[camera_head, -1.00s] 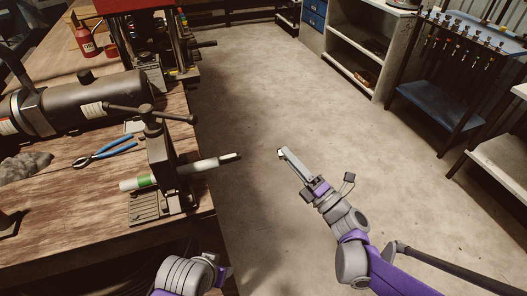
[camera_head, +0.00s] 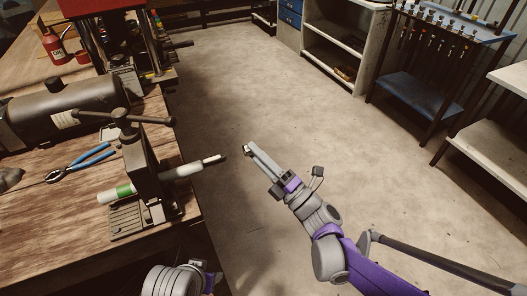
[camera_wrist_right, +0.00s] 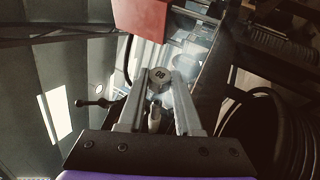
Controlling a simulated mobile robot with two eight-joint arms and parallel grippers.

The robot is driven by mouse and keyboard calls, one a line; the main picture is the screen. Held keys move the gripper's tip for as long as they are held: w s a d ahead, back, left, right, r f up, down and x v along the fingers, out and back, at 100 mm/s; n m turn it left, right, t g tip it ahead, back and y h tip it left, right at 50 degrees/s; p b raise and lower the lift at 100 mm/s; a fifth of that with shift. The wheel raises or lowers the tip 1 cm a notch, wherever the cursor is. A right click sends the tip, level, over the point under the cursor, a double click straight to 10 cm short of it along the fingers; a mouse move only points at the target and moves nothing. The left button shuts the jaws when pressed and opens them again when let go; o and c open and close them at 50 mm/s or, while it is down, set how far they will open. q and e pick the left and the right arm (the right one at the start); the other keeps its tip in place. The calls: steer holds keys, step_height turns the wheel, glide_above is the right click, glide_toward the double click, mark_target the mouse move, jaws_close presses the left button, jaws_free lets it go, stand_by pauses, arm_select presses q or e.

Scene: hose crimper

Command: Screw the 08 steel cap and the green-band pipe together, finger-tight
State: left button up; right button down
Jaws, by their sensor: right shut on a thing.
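The green-band pipe (camera_head: 186,171) is clamped level in the bench vise (camera_head: 138,170). Its green band (camera_head: 124,190) is left of the vise, and its thin end sticks out past the table edge to the right. My right gripper (camera_head: 247,150) is over the floor, just right of the pipe's end, with a gap between them. In the right wrist view its fingers (camera_wrist_right: 160,88) are shut on the steel cap (camera_wrist_right: 159,75), marked 08. The pipe's end (camera_wrist_right: 154,118) shows below the cap there. My left arm shows at the bottom edge, but its gripper fingers are not visible.
Blue-handled pliers (camera_head: 82,163) and a dark cylinder (camera_head: 65,110) lie on the wooden bench (camera_head: 50,220). A red machine (camera_head: 95,8) and red bottle (camera_head: 53,46) are behind. A blue-topped rack (camera_head: 460,22) stands right. The floor between is clear.

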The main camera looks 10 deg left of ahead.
steer(key=shift+s+a, duration=0.5)
steer(key=shift+a, duration=0.25)
steer(key=shift+s+a, duration=0.5)
steer(key=shift+a, duration=0.2)
steer(key=shift+b, duration=0.3)
stand_by(0.6)
steer(key=shift+s+a, duration=0.45)
steer(key=shift+a, duration=0.2)
stand_by(0.3)
steer(key=c, duration=0.5)
jaws_free()
steer(key=b+v, duration=0.1)
steer(key=v, duration=0.9)
steer(key=shift+s+d+f, duration=0.15)
steer(key=shift+s+d, duration=0.05)
steer(key=shift+d, duration=0.15)
